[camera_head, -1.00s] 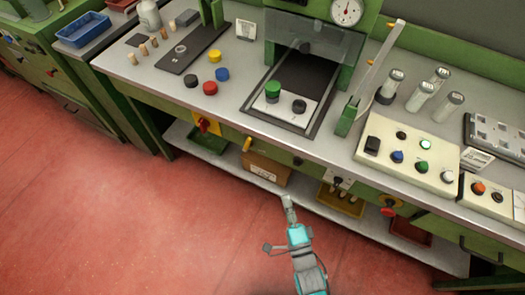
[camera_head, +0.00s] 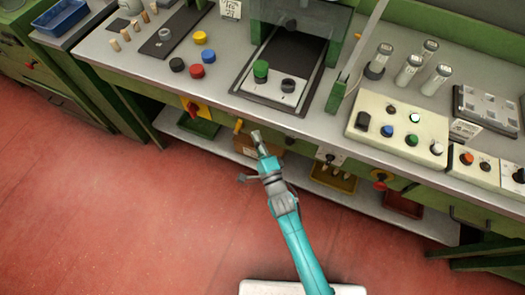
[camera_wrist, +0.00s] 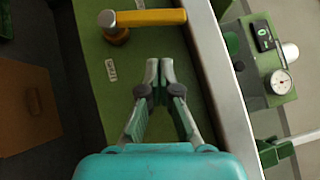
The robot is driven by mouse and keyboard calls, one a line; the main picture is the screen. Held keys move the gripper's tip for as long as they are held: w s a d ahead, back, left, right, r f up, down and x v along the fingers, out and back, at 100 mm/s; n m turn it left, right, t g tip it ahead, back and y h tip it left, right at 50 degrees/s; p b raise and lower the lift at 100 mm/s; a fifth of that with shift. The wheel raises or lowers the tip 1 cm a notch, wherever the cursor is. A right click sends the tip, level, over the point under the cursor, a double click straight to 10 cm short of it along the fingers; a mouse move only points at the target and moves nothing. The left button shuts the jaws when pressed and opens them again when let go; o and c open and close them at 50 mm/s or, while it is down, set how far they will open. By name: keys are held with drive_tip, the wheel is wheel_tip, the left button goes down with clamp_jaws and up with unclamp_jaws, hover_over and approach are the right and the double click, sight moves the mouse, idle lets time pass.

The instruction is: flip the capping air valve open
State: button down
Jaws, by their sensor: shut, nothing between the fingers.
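The valve on the green front panel has a yellow lever (camera_wrist: 150,17) on a brass-coloured body (camera_wrist: 116,36), at the top of the wrist view. The lever runs from its pivot toward the bench's metal edge. In the head view the lever (camera_head: 238,126) is a small yellow piece under the bench edge, just left of my gripper. My gripper (camera_wrist: 160,66) is shut and empty, its fingertips together in front of the panel. In the wrist view they are below the lever and apart from it in the picture. A small white label (camera_wrist: 111,70) sits beside the valve; its text is unreadable.
The bench's metal edge (camera_wrist: 212,75) runs close beside my fingers. A cardboard box (camera_wrist: 28,100) stands on the shelf below. A red-and-yellow switch (camera_head: 190,109) is left of the lever, a red knob (camera_head: 381,178) farther right. The red floor in front is clear.

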sight(240, 126)
drive_tip(key=shift+w+a+r, duration=0.15)
drive_tip(key=shift+a, duration=0.4)
drive_tip(key=shift+w+a+r, duration=0.15)
drive_tip(key=shift+w+a, duration=0.05)
drive_tip(key=shift+a, duration=0.4)
drive_tip(key=shift+w+a+r, duration=0.15)
drive_tip(key=shift+a, duration=0.4)
drive_tip(key=shift+w+a+r, duration=0.25)
drive_tip(key=shift+a+r, duration=0.35)
drive_tip(key=shift+a, duration=0.15)
drive_tip(key=shift+d, duration=0.2)
